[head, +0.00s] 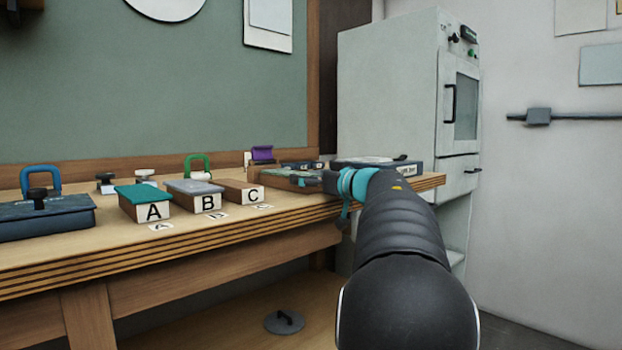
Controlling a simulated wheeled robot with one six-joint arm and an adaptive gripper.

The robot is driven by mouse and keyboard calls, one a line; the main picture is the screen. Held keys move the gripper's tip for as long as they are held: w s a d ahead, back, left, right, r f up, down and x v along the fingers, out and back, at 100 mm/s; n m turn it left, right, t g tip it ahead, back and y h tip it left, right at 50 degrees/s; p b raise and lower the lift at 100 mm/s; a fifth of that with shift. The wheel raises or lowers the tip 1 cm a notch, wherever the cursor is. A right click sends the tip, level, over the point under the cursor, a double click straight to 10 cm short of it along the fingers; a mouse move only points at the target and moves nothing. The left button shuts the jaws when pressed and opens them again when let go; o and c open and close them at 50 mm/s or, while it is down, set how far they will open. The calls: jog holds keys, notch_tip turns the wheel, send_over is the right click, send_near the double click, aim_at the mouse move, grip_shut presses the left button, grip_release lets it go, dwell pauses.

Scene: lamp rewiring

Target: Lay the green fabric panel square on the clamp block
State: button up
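A green-teal panel (142,194) lies flat on top of the wooden block marked A (153,212). A second thin greenish-grey piece (290,174) shows at my gripper, above a brown wooden block (262,179); I cannot tell which piece is the fabric panel, or whether this one touches the block. No block is clearly recognisable as the clamp block. My gripper (323,181) is at the right part of the bench, low over the top and beside that greenish piece. Its fingers are small and partly hidden by my arm, so their opening does not show.
Block B (208,203) has a grey top; block C (253,197) is bare wood. A dark box (45,217) with a knob stands at left. Blue (41,178) and green (197,162) loop handles stand behind. A grey cabinet (390,95) rises beyond the bench's right end.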

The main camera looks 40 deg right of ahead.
jog(key=shift+s+r, duration=0.15)
jog(key=shift+s, duration=0.05)
jog(key=s+d+p, duration=0.1)
jog(key=s, duration=1)
jog(key=shift+s, duration=0.3)
